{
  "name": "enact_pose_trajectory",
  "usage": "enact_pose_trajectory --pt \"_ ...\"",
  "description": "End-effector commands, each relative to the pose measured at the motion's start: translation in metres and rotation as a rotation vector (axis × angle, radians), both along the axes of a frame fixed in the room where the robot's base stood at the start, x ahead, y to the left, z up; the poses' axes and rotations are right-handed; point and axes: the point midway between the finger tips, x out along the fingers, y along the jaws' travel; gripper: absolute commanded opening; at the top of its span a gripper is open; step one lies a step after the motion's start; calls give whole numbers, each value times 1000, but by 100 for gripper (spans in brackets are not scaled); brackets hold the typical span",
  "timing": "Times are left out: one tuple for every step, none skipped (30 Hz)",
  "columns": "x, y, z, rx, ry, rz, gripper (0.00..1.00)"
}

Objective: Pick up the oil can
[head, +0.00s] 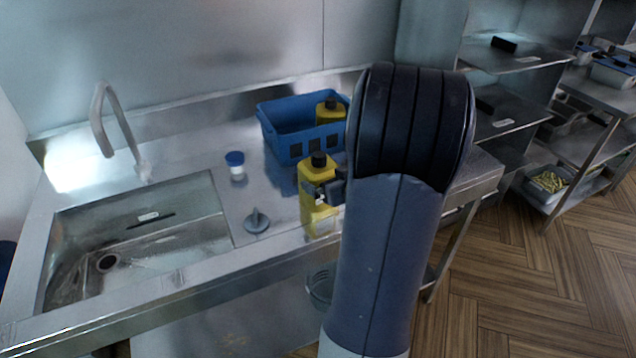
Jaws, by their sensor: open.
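A yellow oil can (310,178) with a black cap stands upright on the steel counter near its front edge. My gripper (326,196) is at the right side of this can, partly in front of it, with its jaws open. My arm hides most of the gripper, and I cannot tell whether the jaws touch the can. A second yellow can (330,112) with a black cap stands in the blue basket behind.
The blue basket (283,148) sits behind the front can. A small white jar with a blue lid (236,166) and a grey sink plug (257,221) are to the left, beside the sink (130,240). A tap (110,125) rises behind the sink. Steel shelves (515,55) stand at right.

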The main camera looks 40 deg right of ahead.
Motion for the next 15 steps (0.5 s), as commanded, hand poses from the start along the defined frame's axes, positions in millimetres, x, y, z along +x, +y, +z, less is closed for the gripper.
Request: enact_pose_trajectory --pt "3 0 -2 1 1 2 100" --pt "5 0 -3 1 2 2 100" --pt "7 0 -4 1 1 1 100" --pt "9 -1 -5 1 1 1 100" --pt "12 -1 -7 1 2 2 100" --pt "17 -1 -10 1 2 3 100" --pt "22 -1 -12 2 1 4 100" --pt "25 -2 -14 3 2 3 100" --pt "31 -2 -17 1 2 3 100" --pt "35 -3 -18 0 1 3 100" --pt "38 -4 -20 1 2 3 100" --pt "42 -5 -21 1 2 2 100" --pt "45 -5 -22 1 1 1 100" --pt "47 -5 -23 1 1 1 100" --pt "49 -5 -24 1 1 2 100"
